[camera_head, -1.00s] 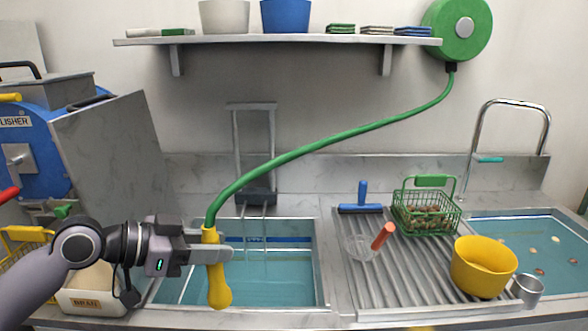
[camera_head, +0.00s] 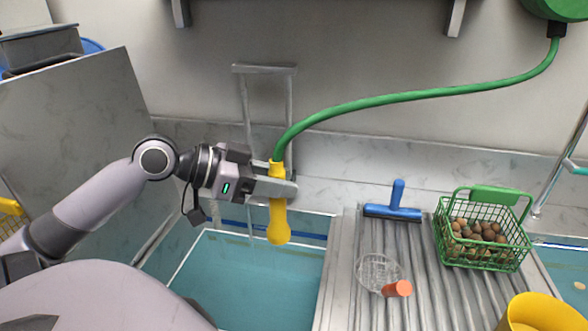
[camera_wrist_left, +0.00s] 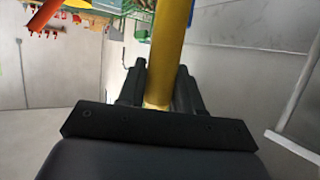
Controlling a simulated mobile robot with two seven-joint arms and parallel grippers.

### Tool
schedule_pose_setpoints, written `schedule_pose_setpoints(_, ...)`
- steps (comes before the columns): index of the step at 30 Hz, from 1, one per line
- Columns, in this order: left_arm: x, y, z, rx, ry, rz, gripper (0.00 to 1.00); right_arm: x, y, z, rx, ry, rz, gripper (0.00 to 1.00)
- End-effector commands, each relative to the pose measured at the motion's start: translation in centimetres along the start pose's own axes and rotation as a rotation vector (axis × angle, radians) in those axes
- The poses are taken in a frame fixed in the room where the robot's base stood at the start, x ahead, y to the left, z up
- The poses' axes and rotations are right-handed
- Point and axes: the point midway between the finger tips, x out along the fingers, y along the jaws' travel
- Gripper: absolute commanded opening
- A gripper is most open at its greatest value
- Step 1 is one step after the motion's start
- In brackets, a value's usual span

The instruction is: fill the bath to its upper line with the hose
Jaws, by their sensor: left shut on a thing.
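My left gripper (camera_head: 284,188) is shut on the yellow nozzle (camera_head: 278,226) of the green hose (camera_head: 400,98). The nozzle hangs nearly upright, mouth down, over the back part of the bath (camera_head: 328,262). I see no stream leaving it. The bath holds blue-green water (camera_head: 255,285). A dark blue line (camera_head: 306,239) shows on its back wall above the water, partly hidden by the nozzle and gripper. In the left wrist view the yellow nozzle (camera_wrist_left: 170,45) stands between the fingers. My right gripper is out of view.
A metal rack (camera_head: 264,68) stands behind the bath.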

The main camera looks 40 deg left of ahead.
Motion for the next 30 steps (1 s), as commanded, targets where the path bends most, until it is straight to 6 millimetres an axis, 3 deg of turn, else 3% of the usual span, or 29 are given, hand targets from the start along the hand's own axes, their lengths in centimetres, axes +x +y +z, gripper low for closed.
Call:
schedule_pose_setpoints(11,1.0,0.0,2.5,-0.004,-0.001,0.001,0.0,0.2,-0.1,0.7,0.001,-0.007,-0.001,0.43)
schedule_pose_setpoints(16,1.8,0.0,4.4,0.0,0.0,0.0,0.0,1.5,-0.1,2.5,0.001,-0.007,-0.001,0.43)
schedule_pose_setpoints(27,1.9,0.0,4.6,0.0,0.0,0.001,0.0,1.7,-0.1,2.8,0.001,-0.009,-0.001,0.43)
schedule_pose_setpoints(28,1.9,0.0,4.6,0.0,0.0,0.001,0.25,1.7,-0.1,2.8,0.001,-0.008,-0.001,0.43)
schedule_pose_setpoints(30,1.9,0.0,4.6,0.0,0.0,0.001,0.02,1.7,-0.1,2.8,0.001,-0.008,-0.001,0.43)
